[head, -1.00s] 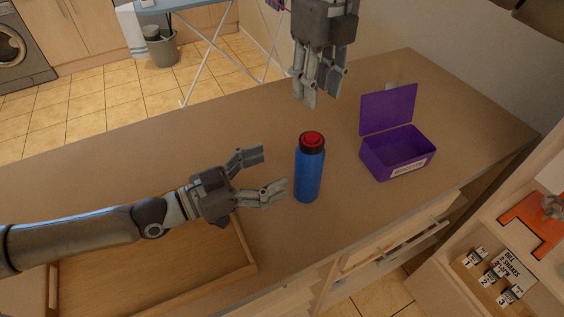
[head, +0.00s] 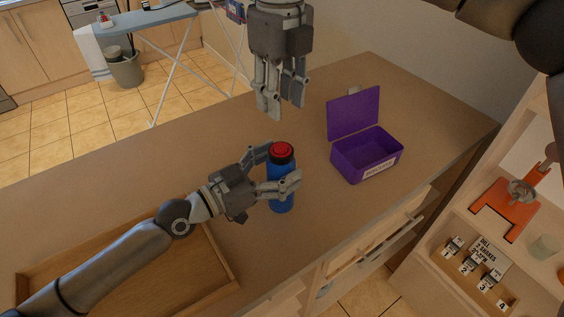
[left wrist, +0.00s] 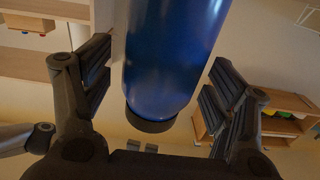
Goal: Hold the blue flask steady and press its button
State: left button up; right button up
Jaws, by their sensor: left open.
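The blue flask (head: 281,205) stands upright on the counter, with a black cap and a red button (head: 281,149) on top. My left gripper (head: 276,169) is open, with one finger on each side of the flask below the cap. In the left wrist view the flask (left wrist: 172,55) is between the spread fingers (left wrist: 155,100), with gaps on both sides; its black end shows at the bottom. My right gripper (head: 282,110) points down above the counter, behind the flask and higher than its cap. It holds nothing that I can see; its finger gap is unclear.
An open purple box (head: 365,158) with a raised lid stands right of the flask. A shallow wooden tray (head: 224,262) lies at the front left, under my left arm. Shelves with an orange item (head: 500,208) are at the right. The counter's back left is clear.

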pick_arm(q)
jog(key=shift+w+d, duration=0.25)
jog(key=shift+d, duration=0.1)
jog(key=shift+c, duration=0.3)
jog(key=c, duration=1.2)
jog(key=shift+c, duration=0.5)
pick_arm(e)
jog(key=shift+c, duration=0.5)
grip_shut()
jog(key=shift+s+f, duration=0.1)
